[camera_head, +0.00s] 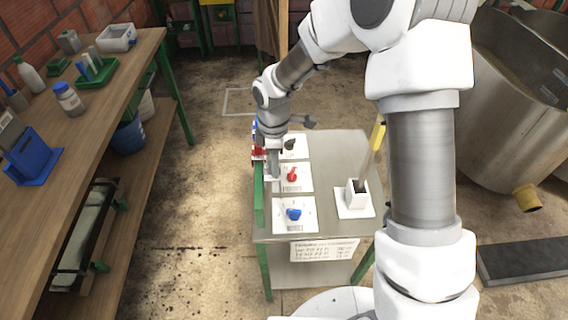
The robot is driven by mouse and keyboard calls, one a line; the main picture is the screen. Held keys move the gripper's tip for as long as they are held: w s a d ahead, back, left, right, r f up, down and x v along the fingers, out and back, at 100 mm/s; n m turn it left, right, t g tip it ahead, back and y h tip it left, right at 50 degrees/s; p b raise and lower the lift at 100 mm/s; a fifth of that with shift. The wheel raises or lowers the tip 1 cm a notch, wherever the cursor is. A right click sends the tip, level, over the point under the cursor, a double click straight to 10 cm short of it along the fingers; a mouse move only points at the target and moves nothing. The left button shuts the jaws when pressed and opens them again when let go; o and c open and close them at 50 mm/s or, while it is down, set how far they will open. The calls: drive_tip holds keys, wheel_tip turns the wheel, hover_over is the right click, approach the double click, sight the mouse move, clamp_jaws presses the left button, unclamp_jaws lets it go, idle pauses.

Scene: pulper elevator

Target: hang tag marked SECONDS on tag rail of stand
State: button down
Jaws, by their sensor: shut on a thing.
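The stand (334,235) is a small grey-topped table on green legs. A green rail (259,205) runs along its left edge. My gripper (274,175) points down at that edge, close beside the rail. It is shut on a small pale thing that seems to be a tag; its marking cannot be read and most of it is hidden. Red (257,155) and blue (254,128) pieces show just left of my wrist, partly hidden. I cannot tell whether the held thing touches the rail.
White plates on the stand carry a black knob (290,144), a red knob (292,174) and a blue knob (294,214). A white holder (357,194) with an upright stick stands right of them. A wooden workbench (110,105) is at left, metal tanks (500,110) at right.

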drive_tip(key=shift+s+a+b, duration=0.1)
drive_tip(key=shift+a+b, duration=0.25)
drive_tip(key=shift+a, duration=1.75)
drive_tip(key=shift+f+b, duration=1.3)
drive_tip(key=shift+f, duration=0.65)
drive_tip(key=c, duration=0.6)
unclamp_jaws()
drive_tip(key=shift+r, duration=0.1)
